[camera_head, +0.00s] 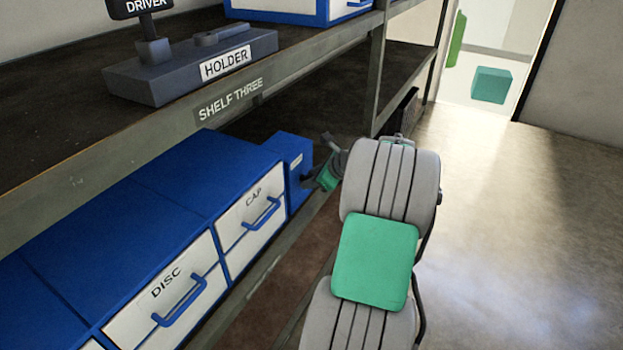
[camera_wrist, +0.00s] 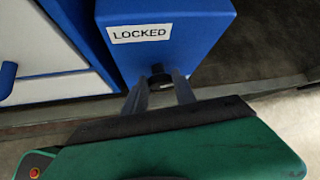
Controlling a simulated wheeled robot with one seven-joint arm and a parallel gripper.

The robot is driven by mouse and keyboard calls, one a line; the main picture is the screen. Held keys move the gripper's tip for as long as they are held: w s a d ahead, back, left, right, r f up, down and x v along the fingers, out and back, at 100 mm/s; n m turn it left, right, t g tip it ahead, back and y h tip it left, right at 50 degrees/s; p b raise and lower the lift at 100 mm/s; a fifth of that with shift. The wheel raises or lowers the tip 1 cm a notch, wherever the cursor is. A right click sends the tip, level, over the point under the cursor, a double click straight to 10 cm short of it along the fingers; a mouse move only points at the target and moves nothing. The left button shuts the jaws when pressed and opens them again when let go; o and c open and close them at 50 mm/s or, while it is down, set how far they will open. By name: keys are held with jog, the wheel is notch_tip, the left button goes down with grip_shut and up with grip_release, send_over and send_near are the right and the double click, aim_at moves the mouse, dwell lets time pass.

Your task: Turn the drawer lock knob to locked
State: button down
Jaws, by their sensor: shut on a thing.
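A blue lock box (camera_head: 293,158) stands at the right end of the drawer unit on the lower shelf. In the wrist view the box (camera_wrist: 200,50) carries a white LOCKED label (camera_wrist: 140,33) on its face. A small dark knob (camera_wrist: 158,72) sits below the label. My gripper (camera_wrist: 160,88) is at the knob with its two fingers on either side of it, shut on it. The fingers partly hide the knob, and its turned position cannot be told. In the head view my gripper (camera_head: 318,168) is beside the blue box, small and partly hidden.
Shelf three (camera_head: 230,103) overhangs the lower shelf and bears a dark holder (camera_head: 190,70). Open floor (camera_head: 520,230) lies to the right.

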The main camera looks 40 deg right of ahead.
jog(key=n+t+h+b, duration=0.2)
jog(key=b, duration=0.4)
jog(key=f+n+t+h+b, duration=0.1)
jog(key=n+t+h+b, duration=0.1)
jog(key=b, duration=0.4)
jog(key=a+f+n+t+h+b, duration=0.1)
jog(key=n+t+h+b, duration=0.2)
jog(key=b, duration=0.3)
jog(key=shift+s+n+h+b, duration=0.2)
jog(key=shift+n+h+b, duration=0.15)
jog(key=shift+h, duration=0.35)
jog(key=shift+r, duration=0.2)
jog(key=c, duration=1)
grip_release()
